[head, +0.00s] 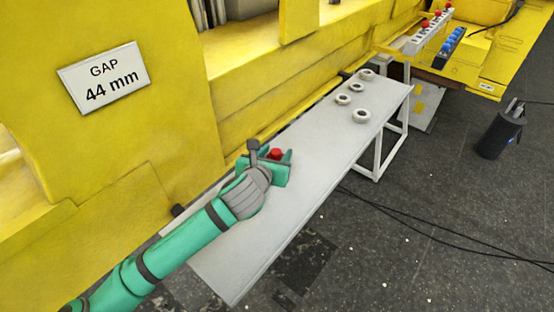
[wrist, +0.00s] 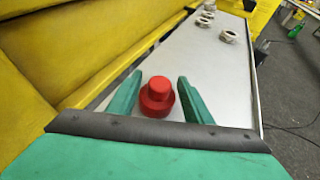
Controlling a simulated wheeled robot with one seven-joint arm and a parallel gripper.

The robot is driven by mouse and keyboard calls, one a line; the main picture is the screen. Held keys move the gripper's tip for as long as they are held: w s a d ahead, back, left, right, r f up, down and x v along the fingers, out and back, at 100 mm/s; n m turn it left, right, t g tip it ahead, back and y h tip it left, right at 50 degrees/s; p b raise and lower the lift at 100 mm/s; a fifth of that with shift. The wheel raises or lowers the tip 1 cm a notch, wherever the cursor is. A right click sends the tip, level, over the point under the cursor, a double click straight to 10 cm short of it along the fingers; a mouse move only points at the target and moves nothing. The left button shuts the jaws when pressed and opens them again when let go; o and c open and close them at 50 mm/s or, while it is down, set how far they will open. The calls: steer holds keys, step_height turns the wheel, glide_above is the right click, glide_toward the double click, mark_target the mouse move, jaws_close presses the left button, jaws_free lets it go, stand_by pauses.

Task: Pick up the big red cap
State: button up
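The big red cap (wrist: 158,98) stands upright on the grey bench between the two green fingers of my gripper (wrist: 157,97) in the wrist view. It has a wide base and a narrower top. The fingers are spread, with a gap on either side of the cap. In the head view my gripper (head: 272,157) is over the bench, and only the top of the red cap (head: 276,153) shows between the fingers.
The grey bench (head: 330,150) runs along the yellow machine wall (head: 240,75). Several pale rings (head: 361,116) lie toward its far end. A rack with red caps (head: 428,30) and a rack with blue caps (head: 449,47) stand beyond. Dark cables lie on the floor.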

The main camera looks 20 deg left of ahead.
mark_target(274, 152)
jaws_close()
steer(key=shift+a, duration=0.1)
steer(key=shift+r, duration=0.6)
steer(key=r, duration=0.2)
steer(key=shift+s+a+r, duration=0.1)
steer(key=shift+s+r, duration=0.15)
steer(key=shift+r, duration=0.05)
steer(key=s+a+r, duration=0.4)
steer(key=s+r, duration=0.5)
steer(key=s, duration=0.3)
steer(key=shift+s+a, duration=0.3)
steer(key=shift+a, duration=0.05)
